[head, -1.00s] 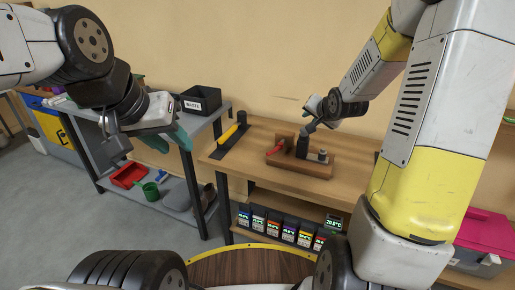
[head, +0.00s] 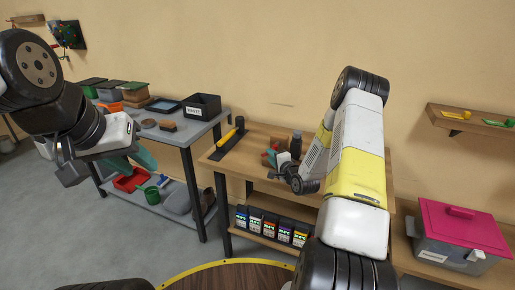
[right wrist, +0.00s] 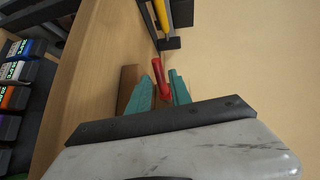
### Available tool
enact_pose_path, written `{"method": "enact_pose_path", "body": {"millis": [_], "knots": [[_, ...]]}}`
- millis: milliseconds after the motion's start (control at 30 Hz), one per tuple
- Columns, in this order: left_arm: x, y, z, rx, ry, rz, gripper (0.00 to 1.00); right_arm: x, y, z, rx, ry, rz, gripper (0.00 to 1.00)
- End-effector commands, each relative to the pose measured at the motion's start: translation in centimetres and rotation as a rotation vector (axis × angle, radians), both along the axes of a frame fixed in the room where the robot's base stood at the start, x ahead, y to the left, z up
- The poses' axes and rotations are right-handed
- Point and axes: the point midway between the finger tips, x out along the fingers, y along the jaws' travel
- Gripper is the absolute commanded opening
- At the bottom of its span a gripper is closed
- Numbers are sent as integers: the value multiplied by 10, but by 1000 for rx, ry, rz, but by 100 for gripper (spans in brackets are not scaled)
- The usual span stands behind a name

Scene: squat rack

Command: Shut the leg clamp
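The leg clamp has a wooden base and a red handle. In the head view its red handle (head: 271,152) shows small on the bench, with the rest mostly behind my right arm. In the right wrist view the red handle (right wrist: 159,76) stands between the two teal fingers of my right gripper (right wrist: 160,84), with a gap visible beside it. The wooden base (right wrist: 128,84) shows beside the left finger. In the head view my right gripper (head: 276,157) is at the clamp. My left gripper (head: 139,158) is at the left, in front of the grey shelf, far from the clamp; its opening is unclear.
The wooden workbench (head: 222,166) holds a yellow-handled tool (head: 228,136) left of the clamp. A grey shelf unit (head: 185,138) with bins stands at left. A pink-lidded box (head: 462,224) is at right. Labelled boxes (head: 270,226) sit under the benchtop.

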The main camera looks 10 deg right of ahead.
Motion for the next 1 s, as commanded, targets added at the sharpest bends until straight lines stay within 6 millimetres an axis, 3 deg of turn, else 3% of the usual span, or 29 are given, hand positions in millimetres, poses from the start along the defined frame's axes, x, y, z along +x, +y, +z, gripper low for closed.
{"method": "enact_pose_path", "body": {"millis": [233,600,733,1000], "knots": [[0,0,0,0,0,0,36,32,8,-6,-1,0,1,25],[0,0,0,0,0,0,36,39,9,-7,-1,1,0,25],[0,0,0,0,0,0,36,39,9,-7,-1,1,0,0],[0,0,0,0,0,0,36,38,9,-7,-2,0,-1,0]]}}
